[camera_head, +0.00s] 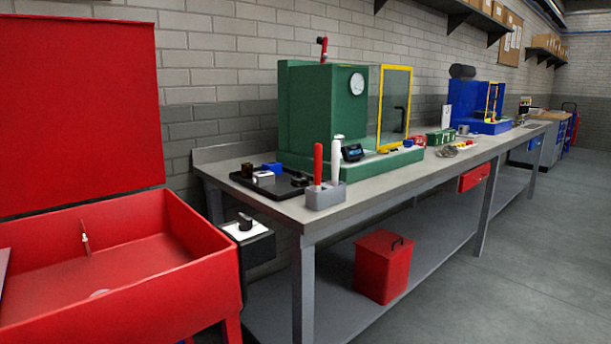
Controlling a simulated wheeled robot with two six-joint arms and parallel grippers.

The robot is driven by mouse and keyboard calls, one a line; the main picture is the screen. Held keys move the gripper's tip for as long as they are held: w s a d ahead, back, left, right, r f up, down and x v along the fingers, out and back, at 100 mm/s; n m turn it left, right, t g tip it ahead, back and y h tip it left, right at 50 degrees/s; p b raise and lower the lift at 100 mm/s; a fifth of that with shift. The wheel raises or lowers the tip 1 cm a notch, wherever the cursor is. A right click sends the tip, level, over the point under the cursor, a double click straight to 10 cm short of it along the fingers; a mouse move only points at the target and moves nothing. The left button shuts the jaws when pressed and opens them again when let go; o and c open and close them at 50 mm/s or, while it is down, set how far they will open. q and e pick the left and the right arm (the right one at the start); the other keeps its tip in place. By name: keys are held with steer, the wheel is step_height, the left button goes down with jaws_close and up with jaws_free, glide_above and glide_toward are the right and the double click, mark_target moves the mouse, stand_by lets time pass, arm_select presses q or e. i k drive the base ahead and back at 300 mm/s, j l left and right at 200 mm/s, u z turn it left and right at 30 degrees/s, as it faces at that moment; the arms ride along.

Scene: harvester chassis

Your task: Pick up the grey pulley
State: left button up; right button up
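No pulley can be made out for certain. A small grey part (447,151) lies on the long grey workbench (345,207), near its front edge and right of the green machine. It is too small to tell whether it is the grey pulley. A small grey round thing (463,130) stands farther along the bench, near the blue machine; its kind is also unclear. Neither of my grippers is in view.
A red basin with a raised lid (85,115) stands at left. The green machine (306,110) has an open yellow-framed door (395,105). A grey holder (325,196) with red and white handles stands at the bench's near end. A red bin (382,267) sits below. The floor at right is clear.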

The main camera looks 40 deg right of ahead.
mark_target(300, 181)
steer(key=z, duration=1.35)
steer(key=i+l+z, duration=0.25)
steer(key=l, duration=0.25)
steer(key=i, duration=0.1)
